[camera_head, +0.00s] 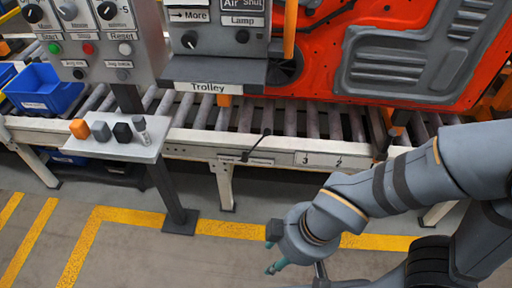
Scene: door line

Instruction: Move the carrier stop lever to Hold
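A thin black lever (256,145) is mounted on the front rail of the roller conveyor and leans up to the right, with a dark knob at its top. Small labels (262,161) sit on the rail beside its base, too small to read; I cannot tell which is Hold. My gripper (275,267) is low in front of the conveyor, over the floor, below and slightly right of the lever and well apart from it. Only a teal finger part shows clearly, so its opening is unclear. Nothing is seen held in it.
The conveyor (190,137) runs across behind, carrying a red door (390,55). A control panel (92,45) and a Trolley box (213,72) stand at left and centre. A small shelf (110,146) with several small blocks juts forward at left. Floor between shelf and arm is clear.

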